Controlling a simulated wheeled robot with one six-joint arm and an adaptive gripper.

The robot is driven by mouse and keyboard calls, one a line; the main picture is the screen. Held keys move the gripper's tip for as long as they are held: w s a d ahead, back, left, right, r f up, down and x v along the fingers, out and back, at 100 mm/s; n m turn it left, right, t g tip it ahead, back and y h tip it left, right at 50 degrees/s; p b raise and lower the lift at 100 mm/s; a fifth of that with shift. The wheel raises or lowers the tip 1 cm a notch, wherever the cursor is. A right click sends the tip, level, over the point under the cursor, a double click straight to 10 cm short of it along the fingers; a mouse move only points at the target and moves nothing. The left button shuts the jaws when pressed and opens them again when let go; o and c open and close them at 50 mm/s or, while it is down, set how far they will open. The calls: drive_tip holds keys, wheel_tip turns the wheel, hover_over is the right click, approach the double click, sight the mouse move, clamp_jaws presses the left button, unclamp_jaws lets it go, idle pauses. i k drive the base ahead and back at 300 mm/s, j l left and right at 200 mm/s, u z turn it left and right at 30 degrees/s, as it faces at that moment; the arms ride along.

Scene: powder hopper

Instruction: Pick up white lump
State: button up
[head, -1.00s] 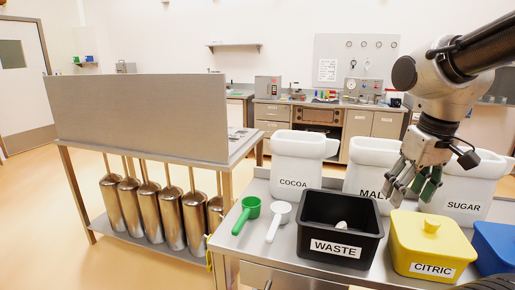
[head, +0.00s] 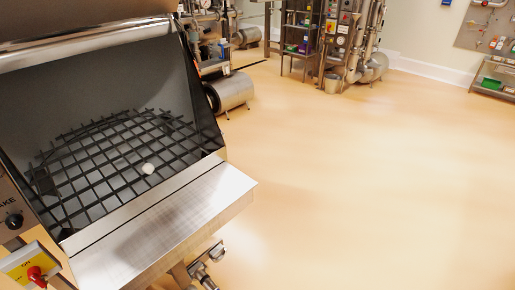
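A small white lump (head: 148,168) lies on the dark bar grid (head: 105,165) inside the steel hopper (head: 165,212), toward the grid's front right. It is alone on the grid. My gripper is not in the current head view, so its state and its place relative to the lump are hidden.
The hopper has a wide steel front ledge (head: 190,215). A yellow switch plate with a red knob (head: 37,276) and a black knob (head: 14,220) are at its left. Pipework (head: 208,268) juts out below. Open floor (head: 370,170) spreads to the right.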

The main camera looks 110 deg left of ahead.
sight(148, 168)
drive_tip(key=u, duration=4.2)
drive_tip(key=i+l+u, duration=0.2)
drive_tip(key=l, duration=0.15)
drive_tip(key=i+l+u, duration=0.45)
drive_tip(key=l, duration=0.3)
drive_tip(key=l+u, duration=0.2)
drive_tip(key=l, duration=0.2)
drive_tip(key=i+l+u, duration=0.2)
drive_tip(key=l, duration=0.25)
drive_tip(key=k, duration=0.1)
